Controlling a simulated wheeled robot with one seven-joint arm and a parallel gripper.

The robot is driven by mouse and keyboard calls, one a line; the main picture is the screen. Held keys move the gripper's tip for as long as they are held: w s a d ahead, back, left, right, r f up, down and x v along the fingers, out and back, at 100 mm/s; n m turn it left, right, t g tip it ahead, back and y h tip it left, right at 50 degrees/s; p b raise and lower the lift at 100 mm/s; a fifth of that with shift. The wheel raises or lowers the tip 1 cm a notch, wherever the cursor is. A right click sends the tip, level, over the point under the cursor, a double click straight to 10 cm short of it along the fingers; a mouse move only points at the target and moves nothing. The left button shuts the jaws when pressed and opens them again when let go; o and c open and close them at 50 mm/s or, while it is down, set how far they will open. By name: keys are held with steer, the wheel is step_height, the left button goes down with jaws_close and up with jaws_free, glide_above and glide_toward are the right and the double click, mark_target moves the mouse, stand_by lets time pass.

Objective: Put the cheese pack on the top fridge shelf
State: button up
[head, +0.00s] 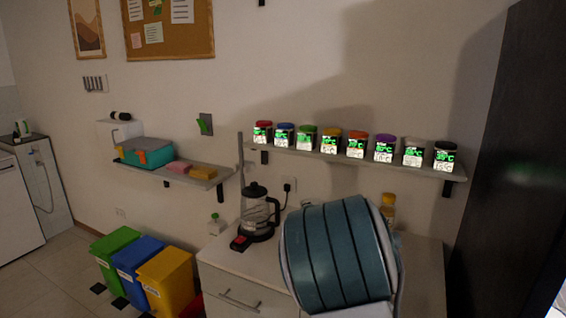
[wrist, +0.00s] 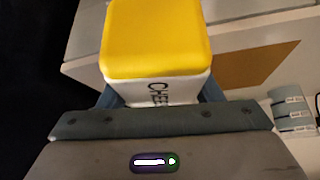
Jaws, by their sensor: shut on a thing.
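The head view shows my teal and white arm in front, but not my gripper or the pack. A tall dark panel or cabinet (head: 518,170) stands at the right edge of the head view; I cannot tell whether it is the fridge. No fridge shelf can be made out.
A wall shelf (head: 330,158) holds a row of spice dispensers (head: 355,145) with lit displays. A kettle (head: 258,212) stands on the white counter (head: 240,268). A left shelf (head: 205,182) holds a toolbox (head: 145,153). Coloured bins (head: 140,268) stand on the floor.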

steer(key=w+a+f+n+t+y, duration=0.1)
steer(key=w+a+f+n+y, duration=0.2)
steer(key=a+n, duration=0.5)
steer(key=s+f+y, duration=0.1)
steer(key=s+f, duration=0.4)
steer(key=s, duration=0.1)
steer(key=shift+f, duration=0.4)
steer(key=shift+s, duration=0.1)
